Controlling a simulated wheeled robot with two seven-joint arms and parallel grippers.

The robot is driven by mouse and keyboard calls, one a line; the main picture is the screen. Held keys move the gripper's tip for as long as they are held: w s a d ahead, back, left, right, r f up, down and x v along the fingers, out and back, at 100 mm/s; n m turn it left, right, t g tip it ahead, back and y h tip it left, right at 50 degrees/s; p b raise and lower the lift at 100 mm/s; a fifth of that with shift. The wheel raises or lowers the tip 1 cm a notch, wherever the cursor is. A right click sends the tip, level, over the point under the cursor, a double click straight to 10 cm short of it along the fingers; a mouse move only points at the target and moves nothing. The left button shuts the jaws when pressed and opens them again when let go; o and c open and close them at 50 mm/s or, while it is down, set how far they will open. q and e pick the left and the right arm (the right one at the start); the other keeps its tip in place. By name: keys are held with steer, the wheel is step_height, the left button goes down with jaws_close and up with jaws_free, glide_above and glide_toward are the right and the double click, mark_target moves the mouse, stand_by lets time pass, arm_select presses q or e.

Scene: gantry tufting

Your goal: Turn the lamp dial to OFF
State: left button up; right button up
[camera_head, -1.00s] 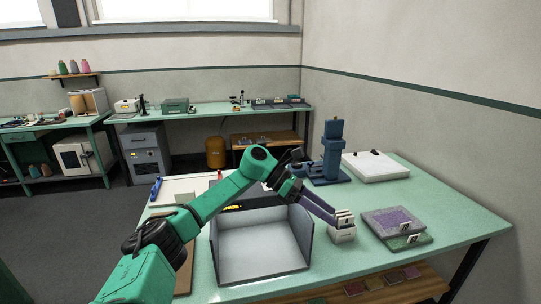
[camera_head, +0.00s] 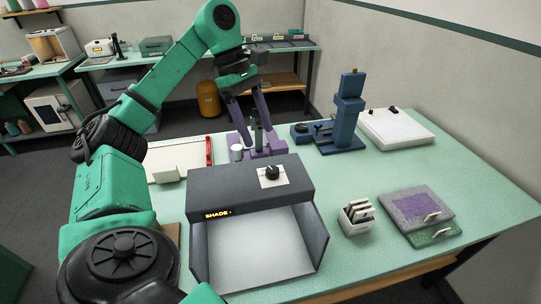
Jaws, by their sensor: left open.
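The lamp dial is a black knob (camera_head: 271,172) on a small white plate on top of a dark grey light box (camera_head: 236,184). The front strip of the box has a lit label reading "SHADE". The dial's marks are too small to read. My left gripper (camera_head: 254,126) is open and empty, with its purple fingers pointing down. In the picture it is above and behind the dial, apart from it, in front of a purple stand. My right gripper is out of view.
A purple stand (camera_head: 262,150) with a small white cup beside it is behind the box. A blue press (camera_head: 347,115) and a white panel (camera_head: 396,128) stand at the back right. A white holder with cards (camera_head: 355,219) and stacked tufted samples (camera_head: 422,209) are to the right.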

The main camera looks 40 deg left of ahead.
arm_select(q)
glide_above(272, 169)
steer(key=a, duration=0.2)
steer(key=f, duration=0.3)
steer(key=s+f, duration=0.1)
steer(key=f, duration=0.1)
steer(key=shift+d+f, duration=0.1)
steer(key=shift+f, duration=0.05)
steer(key=f, duration=0.3)
steer(key=w+f, duration=0.1)
steer(key=shift+d+f, duration=0.2)
steer(key=shift+d, duration=0.2)
steer(key=shift+d+f, duration=0.15)
steer(key=shift+d, duration=0.1)
steer(key=shift+s+d, duration=0.2)
steer(key=shift+w+a, duration=0.15)
jaws_close()
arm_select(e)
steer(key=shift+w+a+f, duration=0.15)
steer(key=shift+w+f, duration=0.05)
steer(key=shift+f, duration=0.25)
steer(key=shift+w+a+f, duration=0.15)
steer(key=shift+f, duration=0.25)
